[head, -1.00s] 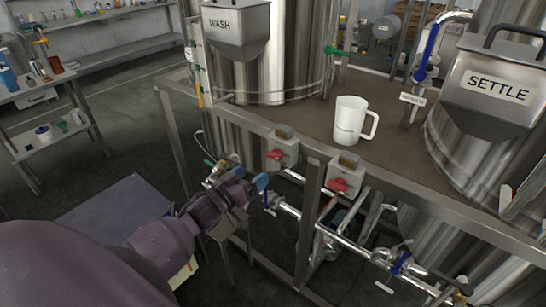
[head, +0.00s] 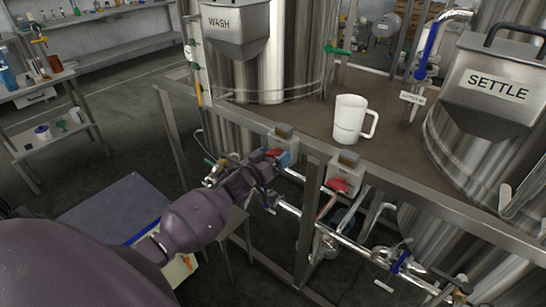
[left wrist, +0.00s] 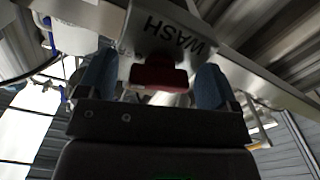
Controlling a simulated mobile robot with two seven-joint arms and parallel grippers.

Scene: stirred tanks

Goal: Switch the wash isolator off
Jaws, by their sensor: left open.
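The wash isolator is a small grey box (head: 291,143) on the front rail of the tank frame. The left wrist view shows its WASH label upside down on the box (left wrist: 165,35). Its red handle (left wrist: 160,75) lies crosswise in that view. My left gripper (head: 279,158) is at the front of the box, partly hiding the handle in the head view. In the left wrist view its blue fingertips (left wrist: 155,82) are apart, one on each side of the red handle, with gaps visible. My right gripper is not in view.
A second isolator with a red handle (head: 337,185) sits close to the right on the same rail. A white mug (head: 348,120) stands on the deck above. Pipes with blue-handled valves (head: 401,262) run below. The WASH tank (head: 275,60) and SETTLE hopper (head: 495,85) stand behind.

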